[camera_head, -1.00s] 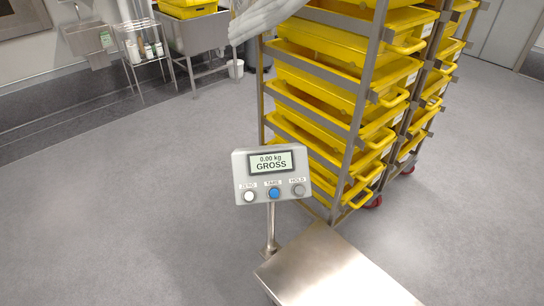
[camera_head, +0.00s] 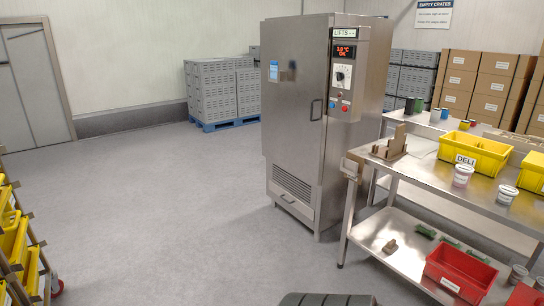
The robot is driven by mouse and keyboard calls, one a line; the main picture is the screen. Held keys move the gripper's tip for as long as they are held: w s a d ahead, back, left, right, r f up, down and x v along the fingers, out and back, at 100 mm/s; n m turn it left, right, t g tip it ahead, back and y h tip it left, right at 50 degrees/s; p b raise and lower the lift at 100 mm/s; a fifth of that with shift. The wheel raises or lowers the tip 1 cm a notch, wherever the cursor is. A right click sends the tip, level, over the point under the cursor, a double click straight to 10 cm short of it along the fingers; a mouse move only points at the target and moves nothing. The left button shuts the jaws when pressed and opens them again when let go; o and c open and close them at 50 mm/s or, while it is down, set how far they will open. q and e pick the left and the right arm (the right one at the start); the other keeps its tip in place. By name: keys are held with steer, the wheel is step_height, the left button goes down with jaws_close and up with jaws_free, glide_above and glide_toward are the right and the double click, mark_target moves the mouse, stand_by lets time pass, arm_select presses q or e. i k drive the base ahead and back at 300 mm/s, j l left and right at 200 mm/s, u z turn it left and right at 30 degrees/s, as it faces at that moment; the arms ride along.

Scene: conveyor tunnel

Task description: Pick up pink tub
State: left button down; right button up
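Small pale tubs stand on the steel table at the right. One (camera_head: 462,175) is in front of the yellow DELI crate (camera_head: 490,158), and another (camera_head: 507,194) is to its right near the table edge. They look whitish to faintly pink; I cannot tell for sure which is the pink tub. Neither of my grippers is in view.
A steel cabinet (camera_head: 295,110) with a control panel stands left of the table (camera_head: 410,172). A red crate (camera_head: 460,276) is on the lower shelf. A yellow crate rack (camera_head: 18,240) is at the left edge. The grey floor (camera_head: 150,200) between is clear.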

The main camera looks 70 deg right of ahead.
mark_target(464, 172)
steer(key=z, duration=3.6)
